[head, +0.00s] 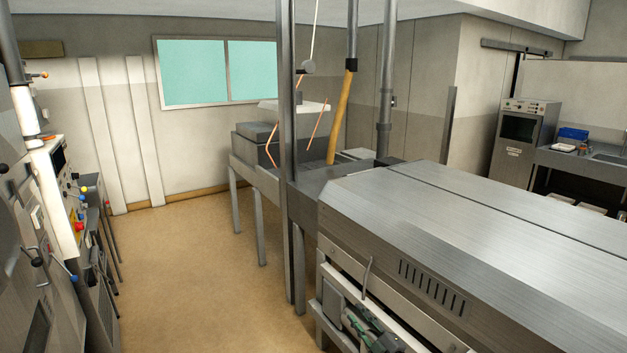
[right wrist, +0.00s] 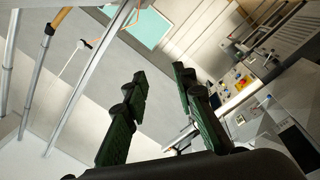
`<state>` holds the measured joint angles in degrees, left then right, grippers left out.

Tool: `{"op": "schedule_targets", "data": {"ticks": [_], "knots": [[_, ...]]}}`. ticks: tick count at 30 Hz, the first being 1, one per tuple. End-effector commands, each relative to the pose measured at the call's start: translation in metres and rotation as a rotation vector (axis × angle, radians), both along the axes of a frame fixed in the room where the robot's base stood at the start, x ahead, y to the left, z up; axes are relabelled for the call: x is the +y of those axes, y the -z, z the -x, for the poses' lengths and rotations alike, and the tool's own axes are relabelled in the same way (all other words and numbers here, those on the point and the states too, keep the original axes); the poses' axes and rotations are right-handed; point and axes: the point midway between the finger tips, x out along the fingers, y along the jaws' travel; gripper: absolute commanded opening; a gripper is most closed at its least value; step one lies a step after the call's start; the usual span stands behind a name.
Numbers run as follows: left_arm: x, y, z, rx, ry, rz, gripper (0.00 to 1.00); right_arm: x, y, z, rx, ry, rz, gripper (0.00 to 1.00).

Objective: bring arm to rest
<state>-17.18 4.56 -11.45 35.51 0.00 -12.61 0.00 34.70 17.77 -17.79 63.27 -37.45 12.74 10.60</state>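My right gripper (head: 362,325) shows at the bottom of the head view, in front of the open front side of the big steel dryer hood (head: 480,220). Its green-padded fingers look small and partly cut off there. In the right wrist view the two fingers of the right gripper (right wrist: 160,76) stand apart with nothing between them. The hood has a brushed top and a row of dark vent slots. A thin curved handle (head: 367,275) is on its front edge, just above the gripper. My left gripper is not in view.
A control panel (head: 70,205) with coloured knobs and levers stands along the left. Steel posts (head: 289,150) rise beside the hood's left end. A lower machine (head: 258,145) stands behind them. The tan floor (head: 185,270) between panel and hood is clear.

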Motion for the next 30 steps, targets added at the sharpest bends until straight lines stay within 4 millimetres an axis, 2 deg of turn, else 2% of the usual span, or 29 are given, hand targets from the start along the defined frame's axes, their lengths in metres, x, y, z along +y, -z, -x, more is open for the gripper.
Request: {"op": "schedule_targets", "data": {"ticks": [1,3,8,14,18,23,30], "knots": [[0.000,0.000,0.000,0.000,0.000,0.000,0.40,-0.011,0.031,0.004,0.048,0.025,-0.014,0.25],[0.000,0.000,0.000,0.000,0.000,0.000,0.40,-0.025,0.067,0.009,0.106,0.057,-0.033,0.25],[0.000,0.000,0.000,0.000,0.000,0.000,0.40,-0.057,0.149,0.030,0.238,0.133,-0.069,0.25],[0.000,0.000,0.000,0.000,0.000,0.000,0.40,-0.092,0.248,0.069,0.399,0.226,-0.110,0.25],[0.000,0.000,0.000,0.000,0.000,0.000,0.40,-0.114,0.314,0.106,0.510,0.291,-0.136,0.25],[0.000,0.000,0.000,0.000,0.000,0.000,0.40,-0.138,0.386,0.156,0.635,0.364,-0.158,0.25],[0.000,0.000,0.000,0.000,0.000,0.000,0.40,-0.166,0.482,0.245,0.820,0.474,-0.194,0.25]]}}
